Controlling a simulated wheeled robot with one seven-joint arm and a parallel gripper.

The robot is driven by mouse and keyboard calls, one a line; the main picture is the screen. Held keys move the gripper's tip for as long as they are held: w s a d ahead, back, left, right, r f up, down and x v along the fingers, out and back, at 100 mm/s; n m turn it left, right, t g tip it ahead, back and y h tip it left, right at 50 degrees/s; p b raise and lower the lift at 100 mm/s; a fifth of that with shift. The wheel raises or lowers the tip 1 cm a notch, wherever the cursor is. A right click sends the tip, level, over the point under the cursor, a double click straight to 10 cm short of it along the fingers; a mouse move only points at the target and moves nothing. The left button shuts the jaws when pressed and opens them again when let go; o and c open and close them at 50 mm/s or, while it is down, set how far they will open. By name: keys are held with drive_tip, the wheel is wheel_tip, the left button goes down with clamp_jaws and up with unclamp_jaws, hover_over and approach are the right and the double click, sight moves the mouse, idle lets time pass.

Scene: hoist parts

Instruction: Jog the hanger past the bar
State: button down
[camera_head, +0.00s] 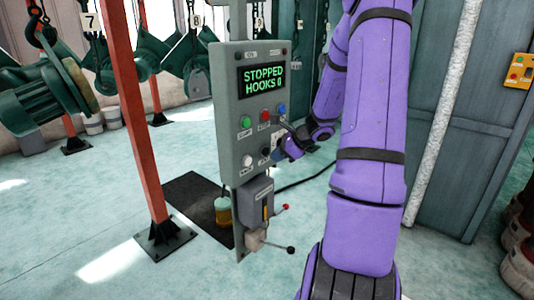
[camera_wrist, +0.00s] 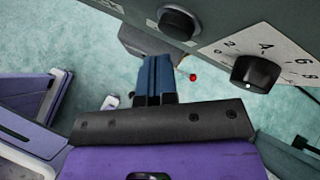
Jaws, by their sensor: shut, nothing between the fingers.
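A grey control panel (camera_head: 228,120) stands in front of me. Its green display (camera_head: 262,79) reads "STOPPED HOOKS 0". Below are green (camera_head: 246,122), red (camera_head: 265,116) and blue (camera_head: 281,109) buttons, with a white knob (camera_head: 247,160) and a black knob (camera_head: 265,151) lower down. My gripper (camera_head: 279,153) is at the panel's lower right edge. In the wrist view its blue fingers (camera_wrist: 154,76) are together and empty, below a round black control (camera_wrist: 179,23) and left of a numbered dial (camera_wrist: 257,73). Hangers with dark green parts (camera_head: 50,105) and number tags (camera_head: 92,21) hang behind; which bar is meant is unclear.
A red post (camera_head: 133,110) stands left of the panel on a dark base plate. A lever box (camera_head: 255,203) with a rod and ball end hangs below the panel. A dark mat (camera_head: 193,199) lies on the floor. A yellow switch box (camera_head: 519,71) is at the far right.

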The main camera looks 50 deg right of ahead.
drive_tip(key=shift+w, duration=0.15)
drive_tip(key=shift+w, duration=0.3)
drive_tip(key=shift+w, duration=0.4)
idle(2.1)
drive_tip(key=shift+s, duration=0.1)
idle(0.9)
drive_tip(key=shift+s, duration=0.75)
drive_tip(key=s, duration=0.5)
drive_tip(key=shift+d, duration=0.2)
idle(0.9)
